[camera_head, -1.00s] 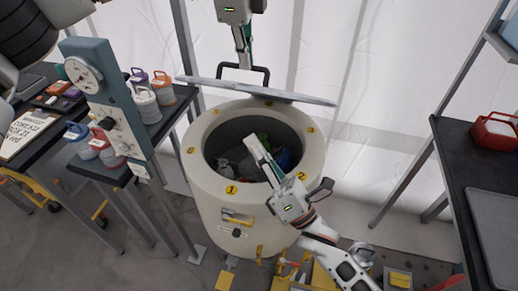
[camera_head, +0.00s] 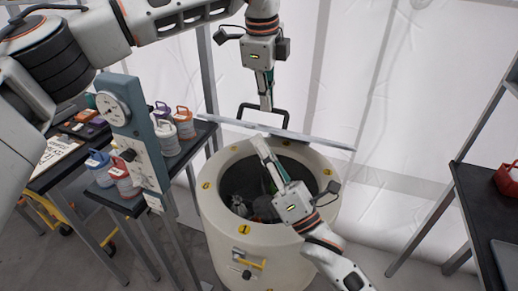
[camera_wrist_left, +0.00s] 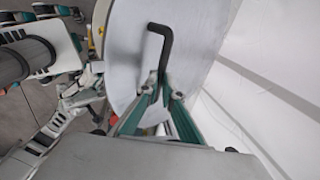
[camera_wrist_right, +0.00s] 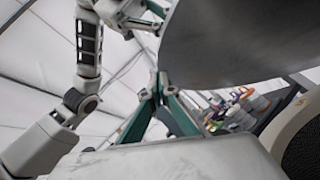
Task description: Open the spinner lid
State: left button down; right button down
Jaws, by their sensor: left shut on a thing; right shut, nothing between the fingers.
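The spinner (camera_head: 222,235) is a cream round drum with an open top and dark, jumbled contents inside. Its grey disc lid (camera_head: 325,143) stands tilted up at the far side of the rim, seen nearly edge-on. The black lid handle (camera_head: 285,113) sticks up behind it. My left gripper (camera_head: 266,104) is shut on the handle, which also shows in the left wrist view (camera_wrist_left: 168,42). My right gripper (camera_head: 262,145) is shut and empty over the opening, its tips close to the lid's underside (camera_wrist_right: 245,40); I cannot tell whether they touch.
A blue-grey gauge panel (camera_head: 135,125) stands at the left. Behind it, a dark table (camera_head: 110,195) holds several lidded jars (camera_head: 183,122). A dark table (camera_head: 480,195) with a red container (camera_head: 508,180) is at the right. White sheeting hangs behind the spinner.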

aim_at(267, 129)
pick_arm(q)
jog(key=shift+w+d+f, duration=0.1)
jog(key=shift+w+f, duration=0.15)
jog(key=shift+f, duration=0.25)
jog(key=shift+s+d, duration=0.1)
pick_arm(e)
jog(key=w+r, duration=0.1)
jog(key=d+r, duration=0.1)
jog(key=r, duration=0.1)
jog(key=shift+w, duration=0.4)
pick_arm(q)
jog(key=c, duration=2.2)
grip_release()
jog(key=shift+f, duration=0.1)
jog(key=shift+o, duration=0.3)
jog(key=shift+w+d+f, duration=0.15)
jog(key=shift+w+f, duration=0.1)
jog(key=shift+w, duration=0.3)
pick_arm(e)
jog(key=shift+w+d+f, duration=0.15)
jog(key=shift+w+f, duration=0.25)
jog(key=shift+w, duration=0.2)
pick_arm(q)
jog(key=shift+s+r, duration=0.15)
jog(key=shift+r, duration=0.15)
pick_arm(e)
jog(key=shift+s, duration=0.25)
jog(key=shift+f, duration=0.1)
